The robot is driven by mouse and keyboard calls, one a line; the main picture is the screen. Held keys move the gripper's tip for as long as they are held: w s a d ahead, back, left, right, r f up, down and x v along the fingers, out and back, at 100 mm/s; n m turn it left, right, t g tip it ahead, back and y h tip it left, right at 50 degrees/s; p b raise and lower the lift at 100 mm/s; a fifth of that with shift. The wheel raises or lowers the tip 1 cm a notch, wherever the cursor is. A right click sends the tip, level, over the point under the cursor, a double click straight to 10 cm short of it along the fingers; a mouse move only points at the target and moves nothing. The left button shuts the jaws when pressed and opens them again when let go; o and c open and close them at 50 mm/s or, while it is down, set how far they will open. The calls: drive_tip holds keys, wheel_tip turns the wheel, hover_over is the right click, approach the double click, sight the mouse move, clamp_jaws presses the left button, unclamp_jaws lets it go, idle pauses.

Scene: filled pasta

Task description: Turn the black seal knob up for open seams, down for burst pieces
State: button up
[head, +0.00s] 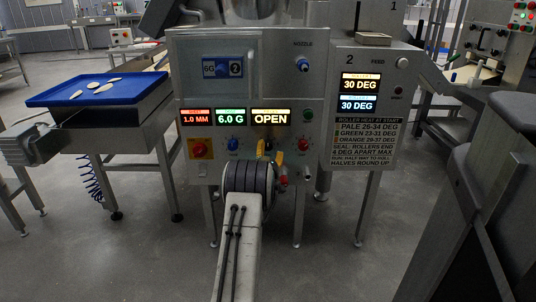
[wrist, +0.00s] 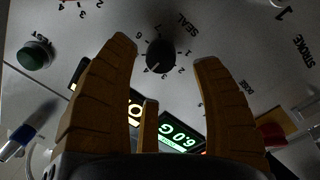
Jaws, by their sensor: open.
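The black seal knob (wrist: 160,55) sits on the grey panel, with a numbered dial and the word SEAL around it. Its white pointer mark faces the lower left in the wrist view. My gripper (wrist: 166,54) is open, with one orange finger on each side of the knob and a visible gap to both. In the head view my gripper (head: 268,149) is at the panel's lower middle and largely hides the knob. The yellow display (head: 271,117) reads OPEN. The red display (head: 196,117) reads 1.0 MM and the green one (head: 230,117) 6.0 G.
A blue knob (head: 233,144) and a red knob (head: 302,144) flank my gripper. A green button (wrist: 36,54) is on the panel. Two displays (head: 360,94) read 30 DEG above a printed heat notice (head: 365,143). A blue tray (head: 60,97) with several pale pieces stands left.

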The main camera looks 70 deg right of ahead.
sight(268, 147)
drive_tip(key=shift+w+d+f+b, duration=0.1)
drive_tip(key=shift+d+f+b, duration=0.05)
drive_tip(key=shift+d+b, duration=0.25)
drive_tip(key=shift+w+d+f+b, duration=0.1)
drive_tip(key=shift+d+b, duration=0.3)
drive_tip(key=shift+r+b+x, duration=0.2)
drive_tip(key=shift+b+x, duration=0.1)
drive_tip(key=shift+x, duration=1.05)
drive_tip(key=shift+o, duration=0.2)
clamp_jaws()
